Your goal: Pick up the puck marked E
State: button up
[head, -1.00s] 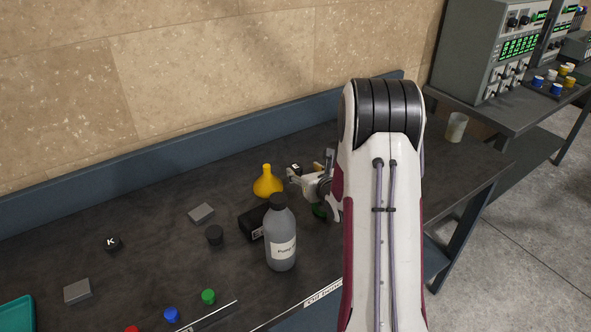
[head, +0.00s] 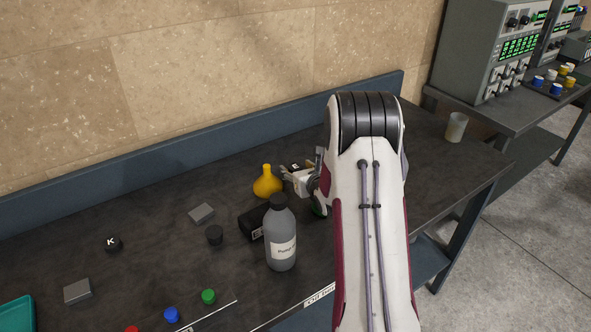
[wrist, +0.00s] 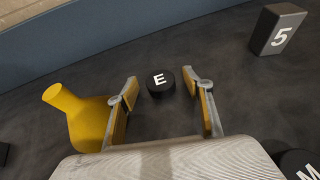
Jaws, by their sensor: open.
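The puck marked E (wrist: 160,83) is a small black disc with a white letter. In the wrist view it lies on the dark bench between and slightly beyond the fingertips of my gripper (wrist: 162,86). The jaws are open and empty, with yellow pads on their inner faces. In the head view my gripper (head: 295,178) is low over the bench, just right of the yellow flask. The E puck cannot be clearly made out there; a small dark lettered piece beside the gripper is too small to read.
The yellow flask (wrist: 80,118) stands close by the left finger. A dark block marked 5 (wrist: 274,32) stands at upper right, and a puck marked M (wrist: 303,168) at lower right. A grey bottle (head: 281,238) stands in front of the flask. A puck marked K (head: 113,244) lies far left.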

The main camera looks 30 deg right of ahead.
jog(key=c, duration=1.1)
jog(key=shift+c, duration=0.2)
jog(key=shift+r, duration=0.1)
notch_tip(320, 180, up, 10)
dwell(0.6)
